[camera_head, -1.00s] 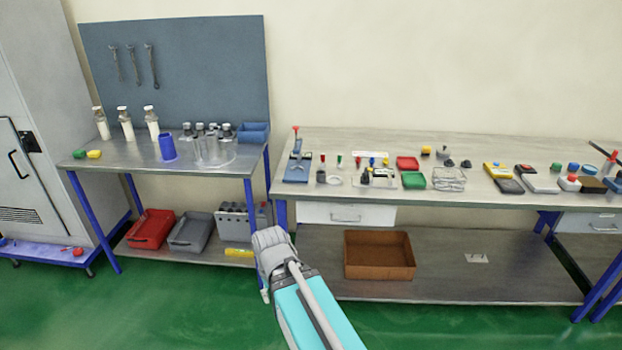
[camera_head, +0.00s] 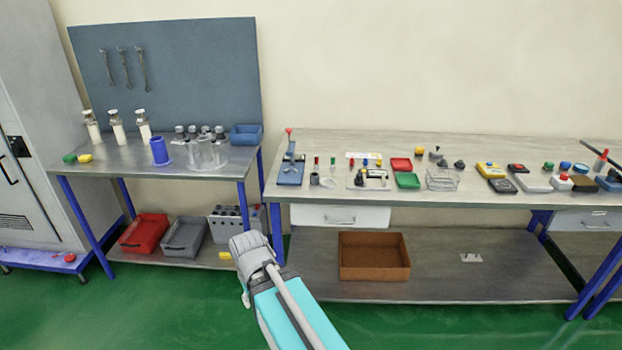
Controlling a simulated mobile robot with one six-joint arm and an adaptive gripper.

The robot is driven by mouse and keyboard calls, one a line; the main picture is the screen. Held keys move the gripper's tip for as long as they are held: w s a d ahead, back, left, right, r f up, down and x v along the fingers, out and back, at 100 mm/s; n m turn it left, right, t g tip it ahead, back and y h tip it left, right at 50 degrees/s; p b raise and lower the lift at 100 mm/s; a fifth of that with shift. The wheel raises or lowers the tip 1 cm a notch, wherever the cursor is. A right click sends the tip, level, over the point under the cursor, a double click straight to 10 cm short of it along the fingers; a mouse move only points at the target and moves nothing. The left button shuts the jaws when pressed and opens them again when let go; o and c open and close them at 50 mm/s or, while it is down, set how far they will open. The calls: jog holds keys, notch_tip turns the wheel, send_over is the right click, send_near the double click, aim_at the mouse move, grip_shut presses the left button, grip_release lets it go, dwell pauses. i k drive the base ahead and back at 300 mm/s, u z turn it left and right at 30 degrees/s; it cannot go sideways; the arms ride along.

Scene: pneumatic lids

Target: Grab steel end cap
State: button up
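I cannot single out the steel end cap for certain at this size. Grey metallic-looking cylindrical pieces (camera_head: 193,131) stand in a group at the back of the left table, behind clear cylinders (camera_head: 206,153). Small dark grey pieces (camera_head: 459,164) lie on the right bench, and a small grey knob-like piece (camera_head: 437,153) stands near them. My arm reaches up from the bottom middle, with its grey joint in front of the gap between the tables. My gripper's fingers do not show, and nothing is visibly held.
The left table (camera_head: 120,158) also holds white bottles (camera_head: 117,127), a blue cylinder (camera_head: 159,152) and a blue bin (camera_head: 247,134). The right bench (camera_head: 330,143) carries many small parts. A brown box (camera_head: 374,270) sits on its lower shelf. Green floor is clear in front.

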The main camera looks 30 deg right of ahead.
aim_at(315, 179)
jog(key=i, duration=0.95)
jog(key=z, duration=0.05)
